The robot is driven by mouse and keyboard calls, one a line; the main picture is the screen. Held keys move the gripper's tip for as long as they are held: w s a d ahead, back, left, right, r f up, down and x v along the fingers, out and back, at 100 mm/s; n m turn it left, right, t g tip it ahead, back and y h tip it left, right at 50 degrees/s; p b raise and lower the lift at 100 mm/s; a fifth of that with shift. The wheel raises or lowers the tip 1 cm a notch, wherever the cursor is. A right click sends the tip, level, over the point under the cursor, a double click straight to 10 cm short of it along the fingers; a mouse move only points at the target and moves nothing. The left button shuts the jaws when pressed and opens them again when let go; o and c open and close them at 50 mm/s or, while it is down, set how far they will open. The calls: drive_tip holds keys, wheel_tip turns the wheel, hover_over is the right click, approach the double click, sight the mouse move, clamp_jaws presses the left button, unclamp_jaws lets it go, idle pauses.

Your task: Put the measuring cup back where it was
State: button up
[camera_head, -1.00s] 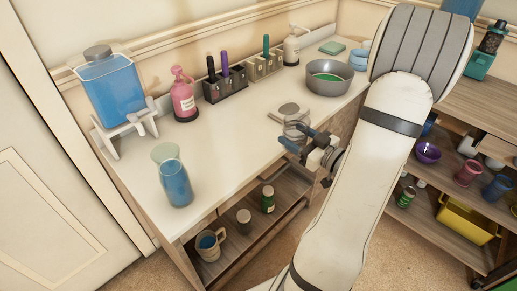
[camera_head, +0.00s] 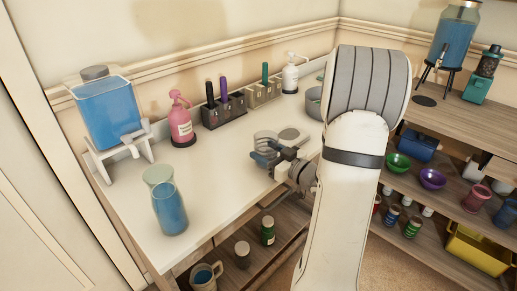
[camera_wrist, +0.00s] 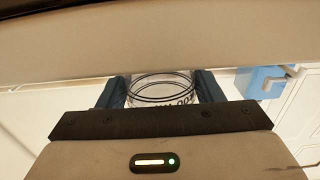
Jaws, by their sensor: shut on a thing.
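The clear glass measuring cup (camera_head: 265,141) is over the white counter (camera_head: 222,186), left of a grey round-topped item (camera_head: 290,135). I cannot tell whether its base touches the counter. My gripper (camera_head: 267,157) is shut on the cup from the front, with blue-grey fingers on either side of it. In the wrist view the cup (camera_wrist: 162,90) shows dark printed markings between the two fingers (camera_wrist: 160,95). My arm hides part of the counter's right end.
A blue-filled glass carafe (camera_head: 169,206) stands at the front left. A blue dispenser (camera_head: 107,112), pink pump bottle (camera_head: 181,124), marker holders (camera_head: 223,110) and white pump bottle (camera_head: 290,77) line the back. A grey bowl (camera_head: 314,102) is partly hidden. The counter's middle is clear.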

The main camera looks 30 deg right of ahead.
sight(256, 148)
drive_tip(key=x, duration=0.4)
drive_tip(key=shift+b, duration=0.3)
drive_tip(key=shift+w+a+f+b, duration=0.1)
drive_tip(key=shift+w+f+b, duration=0.2)
drive_tip(key=shift+f, duration=0.05)
drive_tip(key=shift+s+r, duration=0.1)
drive_tip(key=shift+f, duration=0.2)
drive_tip(key=o, duration=1.1)
